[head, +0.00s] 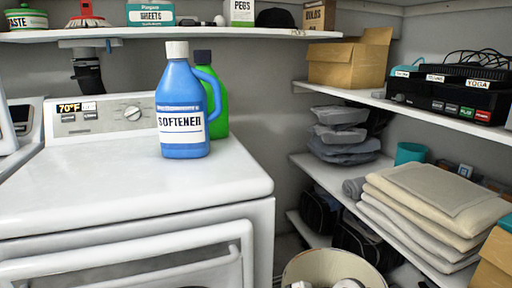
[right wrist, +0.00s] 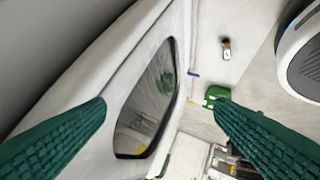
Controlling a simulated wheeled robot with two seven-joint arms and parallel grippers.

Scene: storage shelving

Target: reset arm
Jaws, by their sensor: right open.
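My right gripper (right wrist: 160,103) shows in the right wrist view as two green ribbed fingers, wide apart with nothing between them. Past the fingers is a pale panel with a dark glass window (right wrist: 148,98); I cannot tell how far away it is. A small green thing (right wrist: 215,95) appears by the tip of the right-hand finger, and I cannot tell whether they touch. Neither gripper shows in the head view, and my left gripper is in no frame.
A white washer (head: 120,185) carries a blue softener bottle (head: 182,115) with a green bottle (head: 216,105) behind it. Shelves at right hold folded towels (head: 430,195), a cardboard box (head: 345,65) and a black device (head: 450,95). A bin (head: 335,265) stands at the bottom middle.

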